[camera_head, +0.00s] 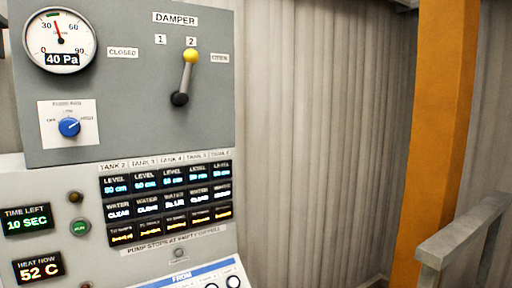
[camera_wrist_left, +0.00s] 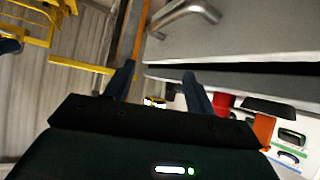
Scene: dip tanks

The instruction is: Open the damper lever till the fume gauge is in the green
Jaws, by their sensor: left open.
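The damper lever (camera_head: 186,76) is on the grey upper panel, with a yellow knob at its top and a black pivot below. It tilts up and slightly right, its knob just under the "2" mark, between the CLOSED and OPEN labels. The round fume gauge (camera_head: 60,40) at the upper left reads 40 Pa. Its red needle points up and slightly left, towards a small green patch on the rim; I cannot tell whether it is inside it. My left gripper (camera_wrist_left: 158,80) is open in the left wrist view, away from the lever. No gripper shows in the head view.
A blue knob (camera_head: 69,127) sits under the gauge. Below, a sloped console carries tank displays (camera_head: 167,203). An orange post (camera_head: 441,130) and a grey rail (camera_head: 462,240) stand at the right. The left wrist view shows a metal handle (camera_wrist_left: 185,14) and yellow railings (camera_wrist_left: 80,66).

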